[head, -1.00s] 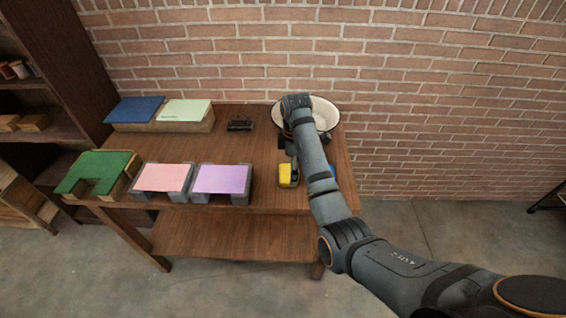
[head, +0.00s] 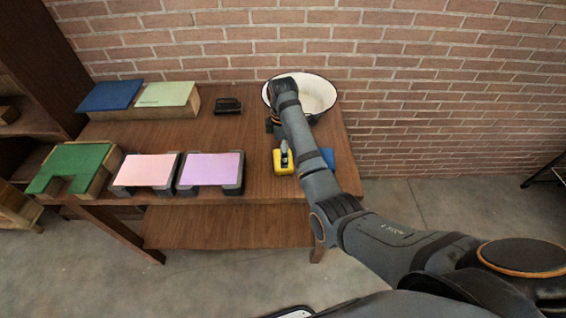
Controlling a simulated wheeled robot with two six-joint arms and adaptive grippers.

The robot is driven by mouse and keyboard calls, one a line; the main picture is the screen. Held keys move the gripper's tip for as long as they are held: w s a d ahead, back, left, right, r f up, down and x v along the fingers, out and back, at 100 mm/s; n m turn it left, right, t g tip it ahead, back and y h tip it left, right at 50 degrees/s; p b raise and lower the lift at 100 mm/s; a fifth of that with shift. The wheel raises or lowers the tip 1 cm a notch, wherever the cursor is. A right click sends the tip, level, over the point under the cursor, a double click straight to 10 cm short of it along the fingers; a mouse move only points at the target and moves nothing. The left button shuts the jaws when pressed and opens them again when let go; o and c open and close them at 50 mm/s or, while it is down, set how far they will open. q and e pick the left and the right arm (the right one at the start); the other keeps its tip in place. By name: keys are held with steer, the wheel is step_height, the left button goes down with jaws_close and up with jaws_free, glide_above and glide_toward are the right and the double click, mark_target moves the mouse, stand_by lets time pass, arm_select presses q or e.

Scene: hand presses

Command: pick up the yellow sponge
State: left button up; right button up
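The yellow sponge (head: 280,168) lies on the wooden table near its front right edge, partly covered by my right gripper (head: 284,157). My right arm comes in from the right and its gripper points down at the sponge. The fingertips overlap the sponge's top and back in this view. They are too small and too hidden by the arm to tell whether they are open or shut on it. My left gripper is not in view.
A white bowl (head: 318,92) stands behind my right arm. A blue item (head: 328,157) is partly hidden beside the arm. Pink (head: 146,170), purple (head: 211,168) and green (head: 72,166) topped blocks stand left along the front. A dark object (head: 228,105) sits at the back.

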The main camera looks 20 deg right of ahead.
step_height(320, 180, down, 4)
steer(key=shift+d+r+p, duration=0.1)
steer(key=shift+d+p, duration=0.05)
steer(key=shift+p, duration=0.15)
steer(key=shift+f, duration=0.2)
steer(key=c, duration=0.5)
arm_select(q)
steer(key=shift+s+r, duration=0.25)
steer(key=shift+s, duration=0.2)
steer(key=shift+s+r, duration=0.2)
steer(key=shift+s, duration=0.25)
arm_select(e)
steer(key=shift+c, duration=0.5)
steer(key=shift+r, duration=0.1)
